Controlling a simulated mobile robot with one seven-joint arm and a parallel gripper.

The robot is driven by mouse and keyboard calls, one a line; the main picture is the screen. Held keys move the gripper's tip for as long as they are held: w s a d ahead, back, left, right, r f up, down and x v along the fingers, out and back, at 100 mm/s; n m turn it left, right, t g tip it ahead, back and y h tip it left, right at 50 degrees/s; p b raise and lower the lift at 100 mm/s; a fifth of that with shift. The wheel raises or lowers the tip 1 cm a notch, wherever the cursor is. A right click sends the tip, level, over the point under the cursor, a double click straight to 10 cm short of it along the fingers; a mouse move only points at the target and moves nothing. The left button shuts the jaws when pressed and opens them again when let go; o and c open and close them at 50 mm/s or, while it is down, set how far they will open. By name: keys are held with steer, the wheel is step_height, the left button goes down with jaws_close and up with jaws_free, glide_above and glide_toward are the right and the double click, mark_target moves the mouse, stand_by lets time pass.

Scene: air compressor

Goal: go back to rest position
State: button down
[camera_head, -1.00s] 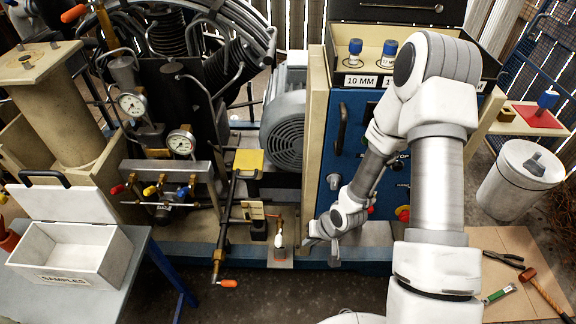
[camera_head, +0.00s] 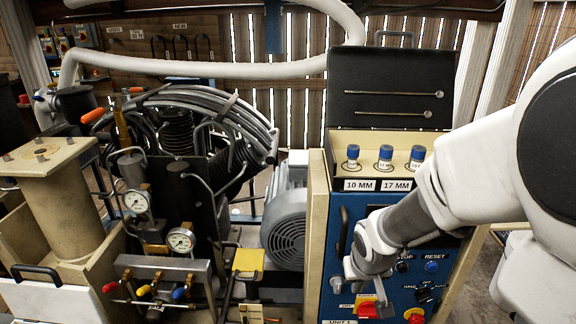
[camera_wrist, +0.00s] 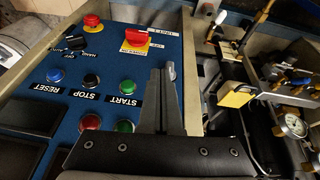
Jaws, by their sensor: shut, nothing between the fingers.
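My gripper (camera_head: 358,284) is in front of the lower left part of the blue control panel (camera_head: 345,220) in the head view. In the wrist view its two dark fingers (camera_wrist: 164,75) are together with nothing between them, and they cover part of the panel. My white arm comes in from the right of the head view and hides part of the panel's middle.
The panel has a red emergency button (camera_wrist: 92,21), a red rotary switch (camera_wrist: 135,38) and several push-buttons. Bottles with blue caps (camera_head: 385,153) stand in the box above. Pressure gauges (camera_head: 181,240) and a motor (camera_head: 285,225) are to the left.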

steer(key=s+r+t, duration=0.2)
steer(key=s+r, duration=1.4)
steer(key=r, duration=0.1)
step_height(320, 180, up, 17)
steer(key=p, duration=1.7)
steer(key=shift+w+a+g+y, duration=0.2)
steer(key=shift+a+g+y, duration=0.1)
steer(key=shift+a, duration=0.1)
